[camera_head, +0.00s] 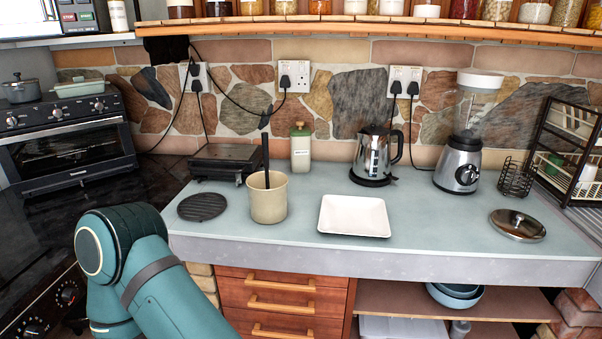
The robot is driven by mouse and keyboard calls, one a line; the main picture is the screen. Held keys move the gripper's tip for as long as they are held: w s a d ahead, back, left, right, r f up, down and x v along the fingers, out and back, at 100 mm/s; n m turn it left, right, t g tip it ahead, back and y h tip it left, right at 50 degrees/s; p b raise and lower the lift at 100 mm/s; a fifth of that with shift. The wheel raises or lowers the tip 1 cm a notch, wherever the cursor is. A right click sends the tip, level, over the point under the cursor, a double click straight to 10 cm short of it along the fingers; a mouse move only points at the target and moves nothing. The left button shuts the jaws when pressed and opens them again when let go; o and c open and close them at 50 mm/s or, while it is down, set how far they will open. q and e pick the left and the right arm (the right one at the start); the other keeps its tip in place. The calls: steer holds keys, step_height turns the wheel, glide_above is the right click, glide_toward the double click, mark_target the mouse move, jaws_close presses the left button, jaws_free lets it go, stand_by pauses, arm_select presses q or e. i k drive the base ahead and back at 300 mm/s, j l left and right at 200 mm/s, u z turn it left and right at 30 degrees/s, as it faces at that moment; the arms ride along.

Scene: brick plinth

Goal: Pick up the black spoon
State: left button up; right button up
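A black spoon (266,158) stands nearly upright in a beige cup-like holder (268,202) on the pale blue-green counter. Only its dark upper part shows above the rim; the lower part is hidden inside the holder. One of my arms, teal, comes in at the lower left, below and to the left of the holder and apart from it. Neither my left gripper nor my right gripper shows in this view.
A white square plate (354,216) lies right of the holder, a round dark trivet (202,207) left. Behind stand a black grill (226,162), a green-white bottle (300,150) and a kettle (373,158). A blender (463,150) and a lid (517,225) are further right.

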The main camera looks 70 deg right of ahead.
mark_target(265, 135)
steer(key=z, duration=2.15)
